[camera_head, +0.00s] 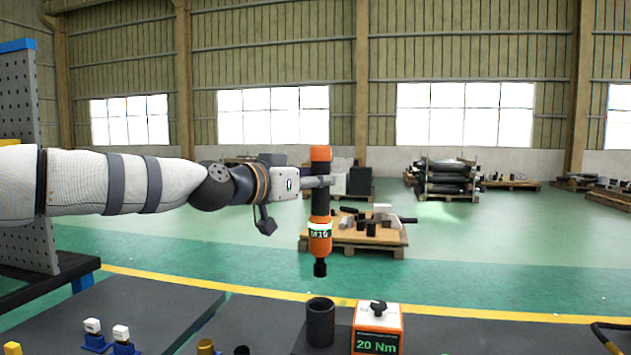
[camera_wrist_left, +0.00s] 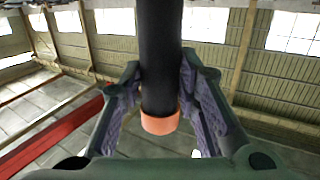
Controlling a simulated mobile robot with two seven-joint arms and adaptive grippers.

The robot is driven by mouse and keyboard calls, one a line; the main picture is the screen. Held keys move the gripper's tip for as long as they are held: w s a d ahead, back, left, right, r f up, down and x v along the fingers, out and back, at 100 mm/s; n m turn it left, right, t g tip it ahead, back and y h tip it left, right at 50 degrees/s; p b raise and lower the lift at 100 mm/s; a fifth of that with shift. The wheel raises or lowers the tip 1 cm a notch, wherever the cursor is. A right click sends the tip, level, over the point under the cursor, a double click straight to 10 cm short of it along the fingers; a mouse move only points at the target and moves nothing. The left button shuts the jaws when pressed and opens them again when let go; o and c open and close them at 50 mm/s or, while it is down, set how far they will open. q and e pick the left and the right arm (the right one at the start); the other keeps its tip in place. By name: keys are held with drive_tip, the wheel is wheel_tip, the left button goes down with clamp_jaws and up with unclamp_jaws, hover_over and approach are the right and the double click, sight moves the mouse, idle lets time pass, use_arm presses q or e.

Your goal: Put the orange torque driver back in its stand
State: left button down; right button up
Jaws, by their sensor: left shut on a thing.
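The orange and black torque driver (camera_head: 320,232) hangs upright in the head view, with a green "M10" label and a black tip pointing down. My left gripper (camera_head: 318,182) is shut on its dark middle part; in the left wrist view the gripper (camera_wrist_left: 161,95) has a finger on each side of the driver's black shaft (camera_wrist_left: 160,60). The stand looks to be the dark open-topped cylinder (camera_head: 320,320) on the bench below. The driver's tip is above the cylinder's opening, clearly apart from it. My right gripper is not in view.
An orange and white box (camera_head: 377,330) reading "20 Nm" stands just right of the cylinder. Small blue and white pieces (camera_head: 93,335) sit on the bench at left. A grey pegboard panel (camera_head: 20,110) rises at far left. Pallets with parts stand farther back.

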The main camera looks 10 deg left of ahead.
sight(314, 207)
use_arm(q)
drive_tip(key=shift+w+r, duration=0.15)
drive_tip(key=shift+r, duration=0.15)
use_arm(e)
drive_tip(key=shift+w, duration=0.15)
use_arm(q)
drive_tip(key=shift+s+a, duration=0.1)
drive_tip(key=shift+s, duration=0.15)
wheel_tip(314, 207, down, 5)
drive_tip(key=shift+w+r+b, duration=0.1)
drive_tip(key=shift+w+b, duration=0.05)
drive_tip(key=shift+b, duration=0.5)
drive_tip(key=shift+f, duration=0.45)
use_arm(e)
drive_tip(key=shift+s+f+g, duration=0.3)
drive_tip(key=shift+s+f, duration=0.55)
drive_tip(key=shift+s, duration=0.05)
use_arm(q)
drive_tip(key=shift+f, duration=0.1)
